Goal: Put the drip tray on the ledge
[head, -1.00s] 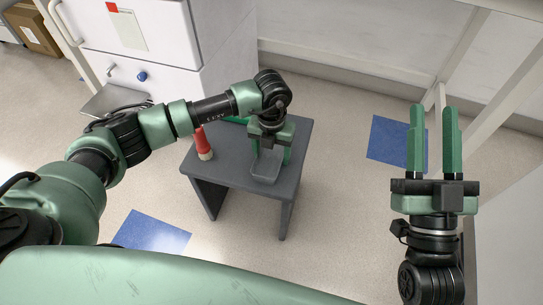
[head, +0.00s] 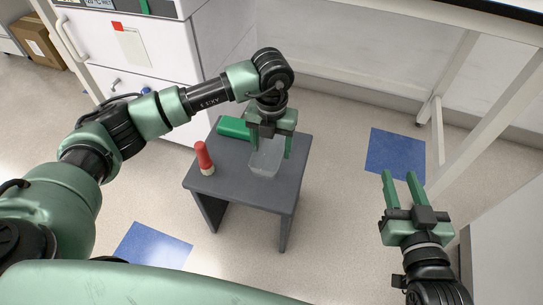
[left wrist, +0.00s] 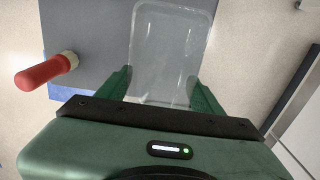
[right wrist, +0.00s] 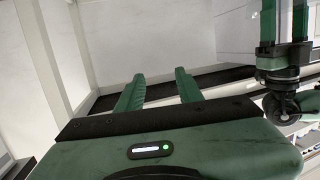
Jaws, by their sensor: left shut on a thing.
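The drip tray (head: 265,162) is a clear, shallow tray over the right part of the small grey table. My left gripper (head: 270,153) points down and is shut on its near end, one green finger on each side. In the left wrist view the tray (left wrist: 172,40) reaches out between the fingers and past the table's edge; whether it touches the table is hard to tell. My right gripper (head: 398,175) is open and empty, away to the right; its fingers (right wrist: 159,78) also show in the right wrist view. I cannot surely pick out the ledge.
The grey table (head: 235,183) also bears a red bottle with a cream end (head: 204,158) and a green object (head: 234,128). A white cabinet (head: 160,50) stands behind my left arm. A white-framed bench (head: 455,70) is at right. Blue squares (head: 395,155) mark the floor.

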